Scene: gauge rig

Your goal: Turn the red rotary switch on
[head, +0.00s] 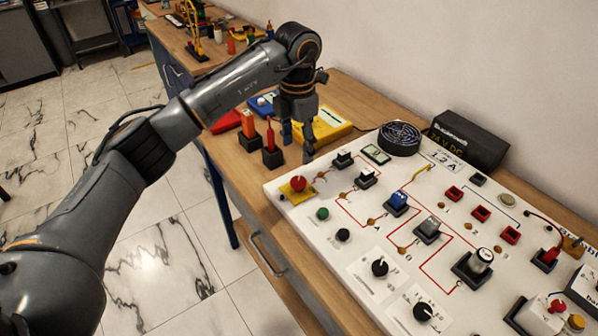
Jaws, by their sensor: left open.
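Another red knob (556,305) sits on a white box at the lower right. My left gripper (297,147) points down above the bench, just beyond the panel's left corner. Its fingers are apart, with nothing seen between them. It is clear of the red knob on the yellow plate. My right gripper is out of view.
A black round fan (399,138) and a black power supply box (468,138) stand at the panel's back edge.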

